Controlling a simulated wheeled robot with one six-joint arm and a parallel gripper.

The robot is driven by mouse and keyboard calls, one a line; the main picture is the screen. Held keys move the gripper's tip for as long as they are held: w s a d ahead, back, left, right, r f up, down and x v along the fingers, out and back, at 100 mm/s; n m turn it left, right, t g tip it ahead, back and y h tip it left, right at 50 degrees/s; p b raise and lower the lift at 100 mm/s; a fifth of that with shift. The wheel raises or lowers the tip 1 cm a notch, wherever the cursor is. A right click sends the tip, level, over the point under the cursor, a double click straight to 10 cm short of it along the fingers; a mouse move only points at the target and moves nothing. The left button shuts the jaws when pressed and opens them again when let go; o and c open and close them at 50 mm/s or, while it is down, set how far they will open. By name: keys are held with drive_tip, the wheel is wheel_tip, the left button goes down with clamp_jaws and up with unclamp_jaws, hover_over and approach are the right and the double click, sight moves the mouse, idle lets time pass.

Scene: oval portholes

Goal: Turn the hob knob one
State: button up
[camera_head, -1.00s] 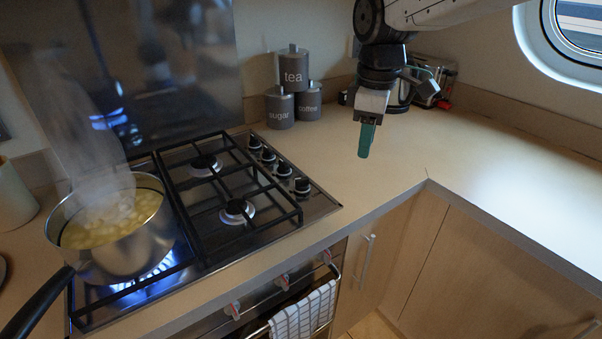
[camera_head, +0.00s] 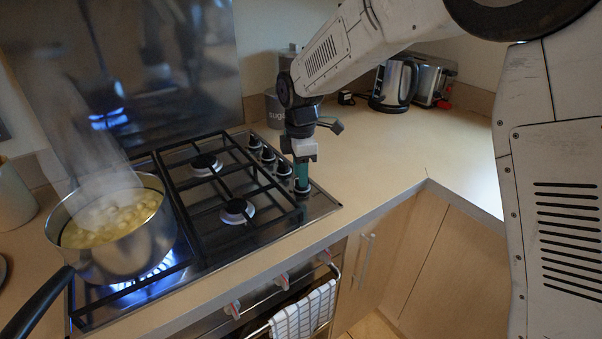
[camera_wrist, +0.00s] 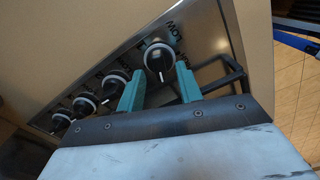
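The hob (camera_head: 318,207) carries a row of several black knobs along its right side. My gripper (camera_head: 302,174) points down over the front end of this row, and its teal fingers hide much of the front knob. In the wrist view the front knob (camera_wrist: 159,58) has a pale ring and a white pointer mark, with "LOW" lettering beside it. My gripper's fingertips (camera_wrist: 160,72) are spread on either side of this knob, open. I cannot tell whether they touch it. The other knobs (camera_wrist: 116,80) run off to the left in the wrist view.
A steaming pot (camera_head: 115,232) of yellowish pieces stands over a lit blue flame at the left. Black pan supports (camera_head: 215,215) lie close left of my gripper. A kettle (camera_head: 394,85) and toaster (camera_head: 432,82) stand at the back. The right worktop (camera_head: 430,150) is partly clear.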

drive_tip(key=shift+f, duration=0.45)
clamp_jaws()
drive_tip(key=m, duration=0.6)
drive_tip(key=shift+w+m, duration=0.2)
drive_tip(key=shift+m, duration=0.1)
drive_tip(key=m, duration=0.3)
drive_tip(key=shift+m, duration=0.3)
drive_tip(key=shift+w+d+r+m, duration=0.1)
drive_tip(key=shift+m, duration=1.7)
